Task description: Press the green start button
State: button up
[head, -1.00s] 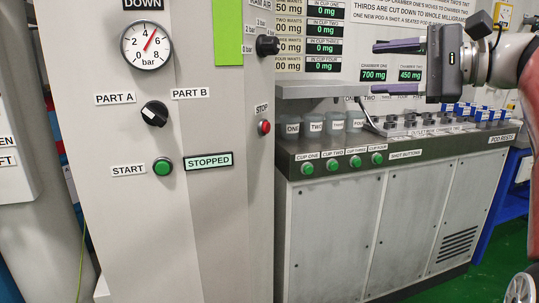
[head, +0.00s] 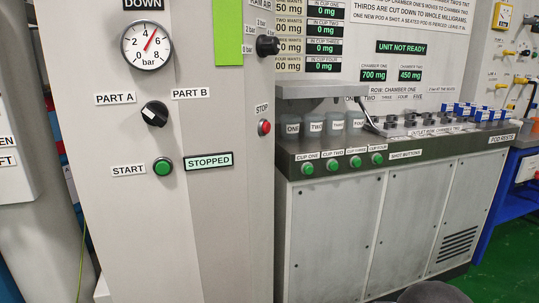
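The green start button (head: 163,166) sits on the grey cabinet front, just right of the START label (head: 128,170). To its right a small display (head: 209,161) reads STOPPED. A black selector knob (head: 155,114) is above the button, between the PART A and PART B labels. A red stop button (head: 264,128) is on the cabinet's right side. Nothing touches the start button. My gripper is out of view, so its state is hidden.
A pressure gauge (head: 146,46) sits high on the cabinet. To the right, a bench (head: 375,230) carries green shot buttons (head: 355,162) and cups. A screen (head: 401,47) reads UNIT NOT READY. A dark rounded shape shows at the bottom edge. Space before the start button is clear.

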aim_at(163, 167)
jog(key=k+u, duration=0.15)
jog(key=u, duration=0.95)
